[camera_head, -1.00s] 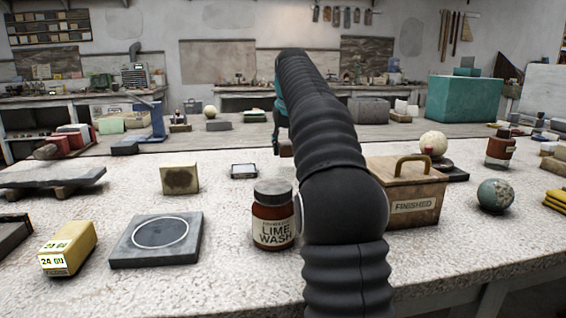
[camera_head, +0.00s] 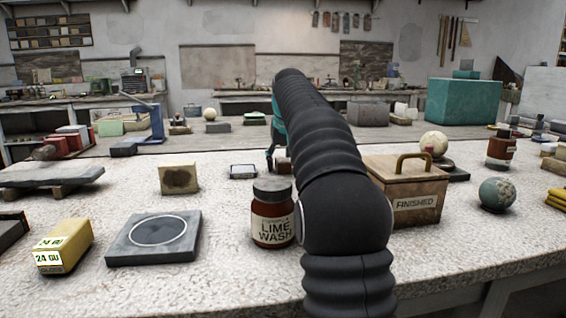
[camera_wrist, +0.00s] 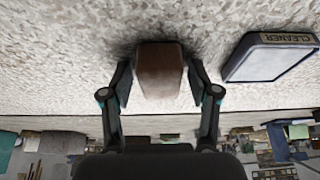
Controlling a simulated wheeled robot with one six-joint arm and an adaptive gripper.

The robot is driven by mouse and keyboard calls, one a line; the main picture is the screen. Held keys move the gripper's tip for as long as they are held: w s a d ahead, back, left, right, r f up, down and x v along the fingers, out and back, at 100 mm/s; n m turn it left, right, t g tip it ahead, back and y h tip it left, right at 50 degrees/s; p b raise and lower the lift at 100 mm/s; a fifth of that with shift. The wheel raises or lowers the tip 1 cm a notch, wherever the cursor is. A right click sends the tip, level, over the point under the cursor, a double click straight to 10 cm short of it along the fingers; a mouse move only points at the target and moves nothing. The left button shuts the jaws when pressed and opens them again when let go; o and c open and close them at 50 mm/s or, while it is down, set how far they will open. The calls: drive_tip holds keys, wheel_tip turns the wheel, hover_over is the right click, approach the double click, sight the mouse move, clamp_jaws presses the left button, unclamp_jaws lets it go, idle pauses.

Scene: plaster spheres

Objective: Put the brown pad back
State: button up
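The brown pad (camera_wrist: 160,72) is a small brown block between the two fingers of my gripper (camera_wrist: 160,84) in the wrist view. Narrow gaps show between the pad and both fingers, so my gripper looks open around it. The pad appears to rest on the pale bench top. In the head view the pad (camera_head: 283,165) is partly hidden by my arm, with a teal part of my gripper (camera_head: 270,160) beside it. A shallow dark-rimmed tray marked CLEANER (camera_wrist: 262,74) lies beside the pad; it also shows in the head view (camera_head: 243,171).
A lime wash jar (camera_head: 271,222) stands left of my arm, and a wooden FINISHED box (camera_head: 412,190) stands right of it. A grey slab with a ring (camera_head: 125,250), a yellow block (camera_head: 64,246) and a stained block (camera_head: 179,178) are at the left. Spheres (camera_head: 497,194) stand right.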

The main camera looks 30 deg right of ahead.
drive_tip(key=shift+s+r, duration=0.1)
drive_tip(key=shift+r, duration=0.45)
drive_tip(key=p+v, duration=0.3)
drive_tip(key=v, duration=0.8)
